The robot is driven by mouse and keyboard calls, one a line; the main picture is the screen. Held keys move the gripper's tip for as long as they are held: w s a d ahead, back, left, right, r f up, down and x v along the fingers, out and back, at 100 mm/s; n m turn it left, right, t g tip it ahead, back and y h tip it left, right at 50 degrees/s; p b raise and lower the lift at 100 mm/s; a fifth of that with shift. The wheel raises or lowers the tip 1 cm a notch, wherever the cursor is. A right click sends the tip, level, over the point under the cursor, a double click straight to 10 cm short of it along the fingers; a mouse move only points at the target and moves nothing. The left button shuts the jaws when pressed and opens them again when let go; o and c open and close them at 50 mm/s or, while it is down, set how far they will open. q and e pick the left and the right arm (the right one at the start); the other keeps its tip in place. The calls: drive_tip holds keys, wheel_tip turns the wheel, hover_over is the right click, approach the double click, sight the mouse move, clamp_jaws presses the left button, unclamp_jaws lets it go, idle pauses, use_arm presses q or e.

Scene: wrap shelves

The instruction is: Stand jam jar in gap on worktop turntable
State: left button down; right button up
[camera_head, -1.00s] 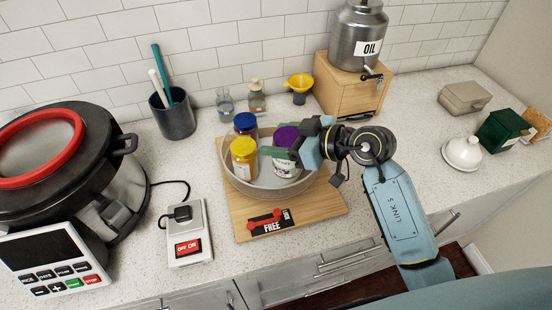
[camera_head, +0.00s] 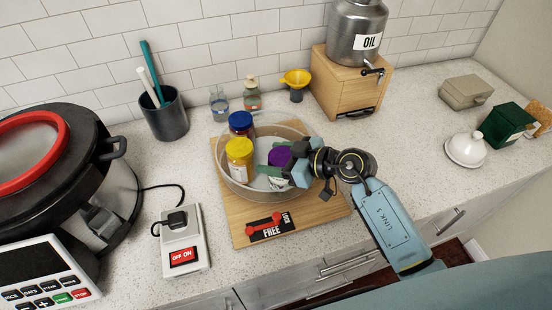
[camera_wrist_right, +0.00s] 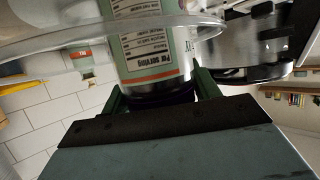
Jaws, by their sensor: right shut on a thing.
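The jam jar, with a purple lid (camera_head: 279,157), is inside the rim of the round turntable (camera_head: 240,191), on its right side. My right gripper (camera_head: 283,172) reaches in from the right over the rim and is shut on this jar near its lid. In the right wrist view the jar's printed label (camera_wrist_right: 155,45) shows between the green fingers (camera_wrist_right: 163,95), with the clear rim crossing it. A blue-lidded jar (camera_head: 241,121) and a yellow-lidded jar (camera_head: 239,150) stand at the turntable's left. Whether the jar's base touches the turntable is hidden. My left gripper is not in view.
The turntable sits on a wooden board (camera_head: 240,228) with a red-and-black label. A switch box (camera_head: 182,250) and large cooker (camera_head: 90,190) are left. Small bottles, a yellow funnel (camera_head: 296,80) and an oil dispenser on a wooden box (camera_head: 345,90) stand behind.

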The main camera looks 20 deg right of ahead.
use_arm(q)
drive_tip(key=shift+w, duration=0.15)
use_arm(e)
drive_tip(key=shift+w, duration=0.15)
drive_tip(key=o, duration=1.1)
drive_tip(key=shift+f, duration=0.15)
drive_tip(key=shift+c, duration=0.2)
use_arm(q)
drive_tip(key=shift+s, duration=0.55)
use_arm(e)
drive_tip(key=o, duration=0.3)
